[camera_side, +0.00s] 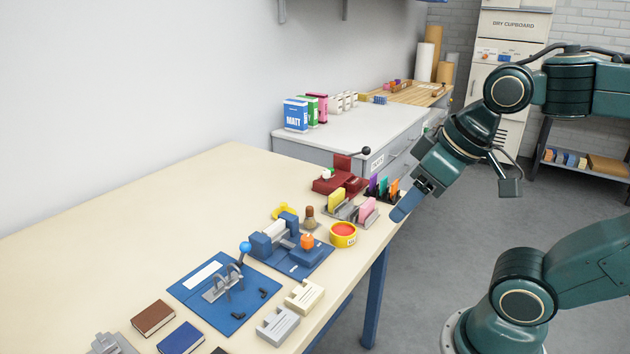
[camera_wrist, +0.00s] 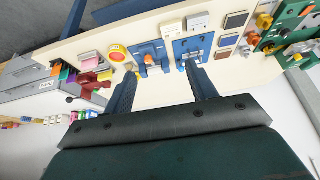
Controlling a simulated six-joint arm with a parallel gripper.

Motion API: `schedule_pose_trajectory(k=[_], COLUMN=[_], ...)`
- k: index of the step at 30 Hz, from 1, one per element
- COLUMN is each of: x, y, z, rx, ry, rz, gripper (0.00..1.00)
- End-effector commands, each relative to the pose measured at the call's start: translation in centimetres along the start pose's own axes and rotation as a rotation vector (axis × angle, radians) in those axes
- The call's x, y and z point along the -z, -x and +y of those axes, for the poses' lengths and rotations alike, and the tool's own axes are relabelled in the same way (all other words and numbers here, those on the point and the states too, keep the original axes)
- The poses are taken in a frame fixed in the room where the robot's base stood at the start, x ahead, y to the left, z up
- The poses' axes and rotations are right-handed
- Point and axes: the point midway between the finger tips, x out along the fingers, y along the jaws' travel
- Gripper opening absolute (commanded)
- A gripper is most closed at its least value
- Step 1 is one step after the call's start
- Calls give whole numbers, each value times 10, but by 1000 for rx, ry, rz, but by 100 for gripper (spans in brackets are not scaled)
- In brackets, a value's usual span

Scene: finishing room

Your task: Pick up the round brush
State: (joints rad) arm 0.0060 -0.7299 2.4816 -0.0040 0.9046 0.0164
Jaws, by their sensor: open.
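What looks like the round brush (camera_side: 309,218), a small upright piece with a brown knob and a paler base, stands on the cream table in the side view. It is between the yellow round tin and a small yellow object. In the wrist view I cannot make it out clearly. My gripper (camera_side: 403,210) is over the table's right edge in the side view, to the right of the brush and apart from it.
Close around the brush are a yellow tin with a red top (camera_side: 343,235), a blue fixture (camera_side: 300,262) and card holders (camera_side: 352,208). A red press (camera_side: 338,180) with a lever stands behind. The left part of the table (camera_side: 130,235) is clear.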

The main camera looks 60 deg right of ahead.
Motion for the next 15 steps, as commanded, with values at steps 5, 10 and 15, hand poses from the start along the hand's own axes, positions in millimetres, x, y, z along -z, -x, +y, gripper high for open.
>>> schedule_pose_trajectory(k=[5, 10, 15], x=[20, 50, 85], y=[0, -2, -10], z=[2, 6, 13], rx=[-3, -8, -17], ry=[-65, -166, -283], rz=[-29, -70, -116], gripper=[57, 57, 57])
